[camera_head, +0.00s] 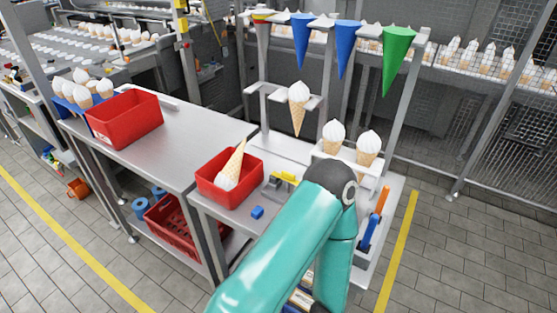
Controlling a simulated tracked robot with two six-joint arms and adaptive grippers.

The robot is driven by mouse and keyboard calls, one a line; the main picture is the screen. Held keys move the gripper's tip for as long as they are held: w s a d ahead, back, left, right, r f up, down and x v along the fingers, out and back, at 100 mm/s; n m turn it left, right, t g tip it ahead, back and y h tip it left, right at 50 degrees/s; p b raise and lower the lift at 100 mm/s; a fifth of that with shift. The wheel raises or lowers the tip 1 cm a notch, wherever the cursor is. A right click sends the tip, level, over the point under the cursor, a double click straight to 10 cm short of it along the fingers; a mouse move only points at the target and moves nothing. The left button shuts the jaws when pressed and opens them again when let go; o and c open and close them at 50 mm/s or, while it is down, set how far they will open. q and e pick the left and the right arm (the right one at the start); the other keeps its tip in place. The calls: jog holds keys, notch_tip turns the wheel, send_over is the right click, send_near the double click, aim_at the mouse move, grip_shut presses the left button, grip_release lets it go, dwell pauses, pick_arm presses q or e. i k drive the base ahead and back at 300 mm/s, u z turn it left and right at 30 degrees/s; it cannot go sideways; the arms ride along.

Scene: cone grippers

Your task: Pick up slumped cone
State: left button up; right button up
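An ice cream cone (234,163) lies tipped over in the small red bin (212,190), its white top low against the bin and its wafer point up, leaning right. Upright cones stand in a white holder: one at the left (333,135) and one at the right (367,149). Another upright cone (298,108) sits in a higher bracket. My teal arm rises from the bottom of the view, bends at a dark joint and runs back down. It covers the right part of the bench. I see neither gripper.
A larger red bin (125,119) and a blue rack of cones (80,92) stand on the left steel table (160,147). Blue and green funnels (397,58) hang from the upper rail. A small blue block (257,212) and a yellow-grey part (281,180) lie beside the small bin.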

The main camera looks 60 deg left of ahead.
aim_at(227, 179)
jog(key=z, duration=0.1)
jog(key=k, duration=1.6)
jog(key=u, duration=1.05)
jog(key=i, duration=1)
jog(key=u, duration=0.05)
